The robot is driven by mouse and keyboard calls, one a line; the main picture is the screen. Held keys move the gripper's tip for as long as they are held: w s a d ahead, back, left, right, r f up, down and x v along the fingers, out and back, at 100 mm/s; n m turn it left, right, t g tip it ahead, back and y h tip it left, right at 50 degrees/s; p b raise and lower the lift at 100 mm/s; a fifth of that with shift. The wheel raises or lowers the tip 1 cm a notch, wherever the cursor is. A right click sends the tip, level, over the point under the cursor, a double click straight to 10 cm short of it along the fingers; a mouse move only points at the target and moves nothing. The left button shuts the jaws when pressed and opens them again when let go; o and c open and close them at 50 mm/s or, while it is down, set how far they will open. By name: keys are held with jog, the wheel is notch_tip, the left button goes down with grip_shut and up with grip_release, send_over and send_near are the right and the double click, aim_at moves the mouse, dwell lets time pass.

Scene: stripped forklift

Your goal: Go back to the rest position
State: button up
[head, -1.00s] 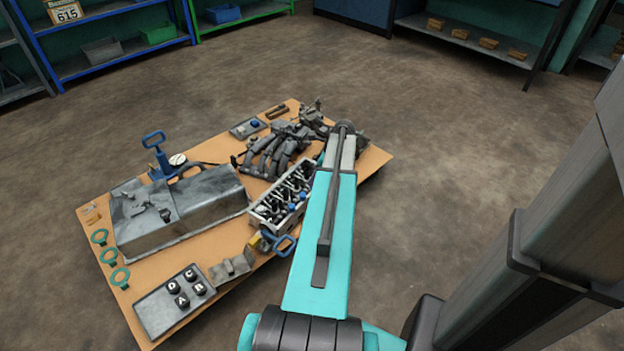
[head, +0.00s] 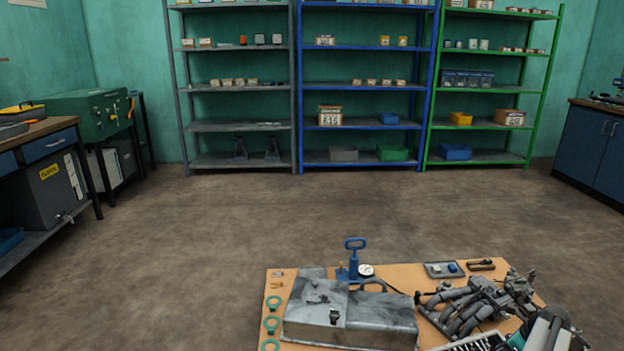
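Only a small piece of my arm (head: 548,330), pale and dark with a bit of teal, shows at the bottom right edge of the head view. It overlaps the near right part of the orange-brown table (head: 440,274). My gripper's fingers do not show, so whether they are open or hold anything is hidden. On the table are a grey metal tank (head: 370,316), a blue-handled pump with a gauge (head: 354,262), a grey pipe manifold (head: 470,304) and teal rings (head: 272,325).
Open floor (head: 200,235) lies left of and behind the table. Grey (head: 235,126), blue (head: 366,125) and green (head: 480,123) shelves stand along the back wall. A workbench (head: 40,145) is at the left and a blue cabinet (head: 590,150) at the right.

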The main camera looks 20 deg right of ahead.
jog(key=w+a+f+n+g+y+p, duration=0.1)
jog(key=w+a+n+p, duration=0.15)
jog(key=w+a, duration=0.55)
jog(key=w+a+f+n+y+p, duration=0.1)
jog(key=w+a+p, duration=0.3)
jog(key=a, duration=0.5)
jog(key=w+a+f+n+g+y+p, duration=0.1)
jog(key=w+a+n+g+p, duration=0.1)
jog(key=a, duration=1)
jog(key=w+a+f+n+g+p, duration=0.1)
jog(key=w+a+f+n+p, duration=0.15)
jog(key=a, duration=0.95)
jog(key=s+a+n+g+p, duration=0.25)
jog(key=s+a+n, duration=0.2)
jog(key=a, duration=0.45)
jog(key=s+a+n+g+p, duration=0.2)
jog(key=s+a+n+p, duration=0.3)
jog(key=a, duration=0.4)
jog(key=s+a+r+n+h+p, duration=0.1)
jog(key=s+n+h, duration=0.1)
jog(key=s+n, duration=0.5)
jog(key=s+a+r+n+g+h+p, duration=0.1)
jog(key=s+a+r+n+h, duration=0.1)
jog(key=s+n, duration=0.6)
jog(key=shift+s+n, duration=0.2)
jog(key=shift+n, duration=0.35)
